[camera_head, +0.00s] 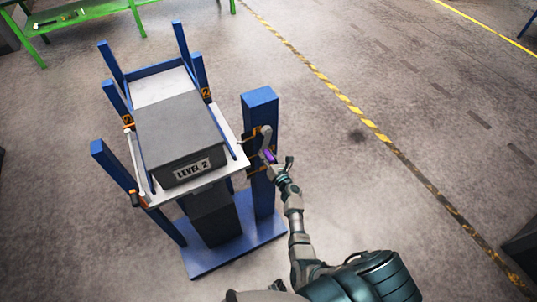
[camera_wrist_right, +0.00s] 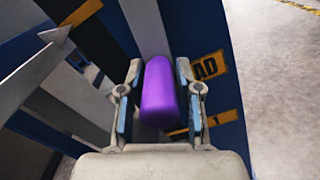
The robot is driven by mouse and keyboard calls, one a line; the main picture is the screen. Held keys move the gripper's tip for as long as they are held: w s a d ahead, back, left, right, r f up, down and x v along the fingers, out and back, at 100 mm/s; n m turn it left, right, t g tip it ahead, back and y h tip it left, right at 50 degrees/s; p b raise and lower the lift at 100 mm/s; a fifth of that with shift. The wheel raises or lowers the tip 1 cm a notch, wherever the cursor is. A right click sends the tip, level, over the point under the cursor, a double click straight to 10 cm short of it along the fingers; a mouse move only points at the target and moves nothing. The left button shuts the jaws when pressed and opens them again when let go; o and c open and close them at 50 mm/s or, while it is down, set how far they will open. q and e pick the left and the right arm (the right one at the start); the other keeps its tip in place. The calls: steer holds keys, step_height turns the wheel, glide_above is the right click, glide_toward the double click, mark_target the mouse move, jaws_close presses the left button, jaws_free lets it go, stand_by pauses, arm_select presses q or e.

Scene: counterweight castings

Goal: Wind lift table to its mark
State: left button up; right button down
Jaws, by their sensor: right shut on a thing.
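The lift table (camera_head: 234,150) has a pale platform inside a frame of blue posts. A dark grey block marked "LEVEL 2" (camera_head: 183,135) rests on it. A crank (camera_head: 264,137) sits on the side of the thick blue post (camera_head: 260,105); its purple handle (camera_head: 269,156) also shows in the right wrist view (camera_wrist_right: 158,92). My right gripper (camera_head: 276,164) is shut on the purple handle, with a finger on either side of it in the wrist view. An orange plate and the digit 1 show on the blue post behind it. My left gripper is not in view.
A blue base plate (camera_head: 205,265) lies under the lift. Orange marks with "2" (camera_head: 206,94) are on the posts. A green bench (camera_head: 80,16) stands at the back left.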

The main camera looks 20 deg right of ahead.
steer(key=shift+w+a+r, duration=0.25)
steer(key=shift+r, duration=0.25)
steer(key=c, duration=0.9)
jaws_free()
steer(key=shift+s+a+f, duration=0.1)
steer(key=shift+s+f, duration=0.1)
steer(key=shift+s, duration=0.15)
steer(key=s, duration=1.1)
steer(key=shift+s, duration=0.2)
steer(key=shift+d, duration=0.25)
